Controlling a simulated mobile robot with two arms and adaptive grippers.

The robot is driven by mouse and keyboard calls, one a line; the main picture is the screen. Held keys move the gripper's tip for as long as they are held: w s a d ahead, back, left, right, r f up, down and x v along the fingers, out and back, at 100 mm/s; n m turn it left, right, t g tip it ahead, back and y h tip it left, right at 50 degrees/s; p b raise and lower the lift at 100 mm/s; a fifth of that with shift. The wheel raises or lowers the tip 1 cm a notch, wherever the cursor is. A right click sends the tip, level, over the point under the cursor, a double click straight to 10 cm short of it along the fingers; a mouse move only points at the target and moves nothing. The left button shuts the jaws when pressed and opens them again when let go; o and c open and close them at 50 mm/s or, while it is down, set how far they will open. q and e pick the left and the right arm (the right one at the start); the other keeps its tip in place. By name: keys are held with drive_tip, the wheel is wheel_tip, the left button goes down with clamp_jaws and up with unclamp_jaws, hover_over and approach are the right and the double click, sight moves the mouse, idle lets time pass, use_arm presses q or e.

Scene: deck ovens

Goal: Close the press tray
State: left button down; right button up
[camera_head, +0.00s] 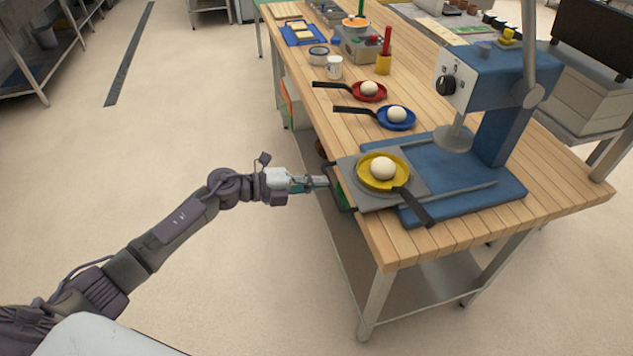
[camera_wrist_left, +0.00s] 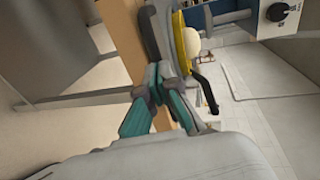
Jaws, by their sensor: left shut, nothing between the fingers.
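The blue press (camera_head: 510,90) stands on the near end of the wooden table. Its grey press tray (camera_head: 417,176) is pulled out to the left, past the blue base and over the table's left edge. A yellow pan (camera_head: 364,179) with a white dough ball (camera_head: 382,168) sits on the tray, its black handle pointing to the lower right. My left gripper (camera_head: 326,182) is shut and empty at the tray's left edge; I cannot tell if it touches. In the left wrist view, the fingertips (camera_wrist_left: 160,80) are close to the tray edge, beside the yellow pan (camera_wrist_left: 181,45). My right gripper is not in view.
Red (camera_head: 366,93) and blue (camera_head: 398,120) pans with dough balls lie behind the press tray. A white mug (camera_head: 334,68) and a yellow cup (camera_head: 383,65) stand farther back. The table's lower shelf (camera_head: 360,235) is below my gripper.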

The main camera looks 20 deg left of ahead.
sight(351, 175)
use_arm(q)
drive_tip(key=x, duration=0.3)
drive_tip(key=r+x, duration=0.1)
drive_tip(key=x, duration=0.4)
drive_tip(key=shift+w+d+r+p, duration=0.25)
drive_tip(key=shift+d+r+p, duration=0.1)
drive_tip(key=shift+d, duration=0.15)
drive_tip(key=shift+a, duration=0.15)
